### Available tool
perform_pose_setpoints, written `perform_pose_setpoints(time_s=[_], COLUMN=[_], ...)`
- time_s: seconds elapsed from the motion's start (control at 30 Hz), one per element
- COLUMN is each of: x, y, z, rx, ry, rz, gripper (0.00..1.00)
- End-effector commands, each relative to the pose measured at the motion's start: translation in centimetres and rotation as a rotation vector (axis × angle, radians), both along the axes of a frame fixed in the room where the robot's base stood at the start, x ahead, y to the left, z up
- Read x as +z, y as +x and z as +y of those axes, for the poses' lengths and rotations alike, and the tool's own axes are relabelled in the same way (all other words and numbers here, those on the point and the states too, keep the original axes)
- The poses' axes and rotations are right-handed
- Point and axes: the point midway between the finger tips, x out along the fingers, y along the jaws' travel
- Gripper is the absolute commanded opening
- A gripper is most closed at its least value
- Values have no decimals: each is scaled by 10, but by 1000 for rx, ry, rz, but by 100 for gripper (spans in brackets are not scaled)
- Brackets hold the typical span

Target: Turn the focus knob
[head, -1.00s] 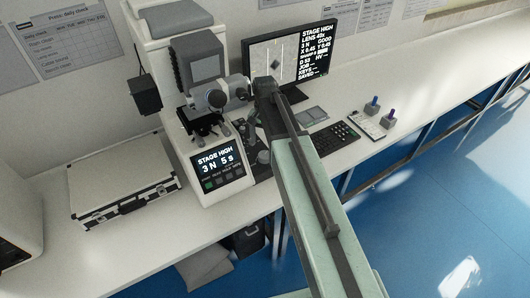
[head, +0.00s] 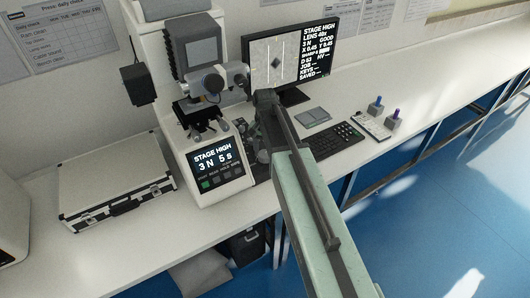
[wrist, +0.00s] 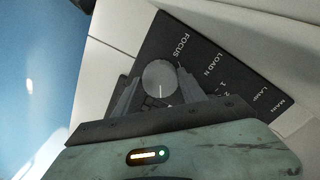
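The focus knob (wrist: 159,78) is a round grey disc with a short pale mark, beside the word FOCUS on a dark panel (wrist: 205,65) in the wrist view. My gripper (wrist: 160,86) has one finger on each side of the knob, and both fingertips appear to touch its rim. In the head view the hardness tester (head: 218,172) stands on the bench, its screen reading STAGE HIGH, 3 N, 5 s. The monitor (head: 276,64) shows a dark diamond mark beside lines of text. My arm hides the knob in the head view.
A silver-edged case (head: 115,185) lies left of the tester. A keyboard (head: 332,140) and a small tray with knobbed blocks (head: 376,122) lie to the right. LOAD and LAMP labels sit near the knob. The blue floor is open in front of the bench.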

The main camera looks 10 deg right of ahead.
Motion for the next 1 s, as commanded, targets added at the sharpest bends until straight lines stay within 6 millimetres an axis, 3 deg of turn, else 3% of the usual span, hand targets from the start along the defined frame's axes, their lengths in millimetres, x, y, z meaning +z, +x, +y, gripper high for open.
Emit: perform_pose_setpoints(time_s=[0.13, 0.43, 0.77, 0.8, 0.87, 1.0], x=[0, 0, 0, 0, 0, 0], y=[0, 0, 0, 0, 0, 0], z=[0, 0, -1, -1, -1, -1], rx=[50, 378, 410, 410, 409, 408], ry=[1, 1, 1, 1, 1, 1], rz=[0, 0, 0, -1, 0, 0], gripper=[8, 8, 8, 56, 70, 70])
